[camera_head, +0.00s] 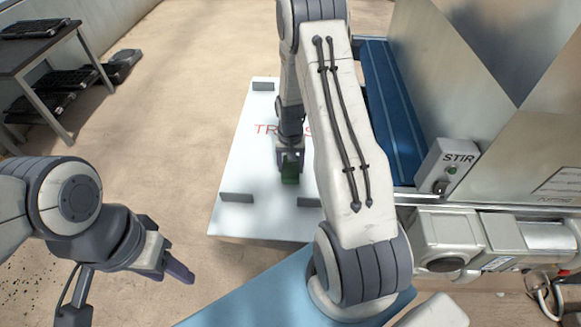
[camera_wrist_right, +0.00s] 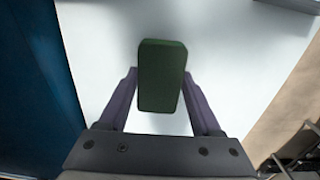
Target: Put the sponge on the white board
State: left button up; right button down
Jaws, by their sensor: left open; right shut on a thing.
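The sponge is a dark green block (camera_head: 290,170), held upright over the white board in the head view. It also shows in the right wrist view (camera_wrist_right: 161,76), between the two purple fingers. My right gripper (camera_head: 290,158) is shut on the sponge; it also shows in the right wrist view (camera_wrist_right: 163,95). I cannot tell whether the sponge touches the board. The white board (camera_head: 245,185) has red lettering, partly hidden by my right arm, and small grey blocks near its edges. My left gripper (camera_head: 172,268) is open and empty at the lower left, away from the board.
A blue surface (camera_head: 245,296) lies in front. A dark rack with black trays (camera_head: 40,50) is at the far left. Floor between rack and board is clear.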

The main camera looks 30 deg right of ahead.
jog(key=shift+f, duration=0.85)
jog(key=shift+f, duration=0.1)
jog(key=shift+f, duration=0.15)
jog(key=shift+c, duration=0.3)
grip_release()
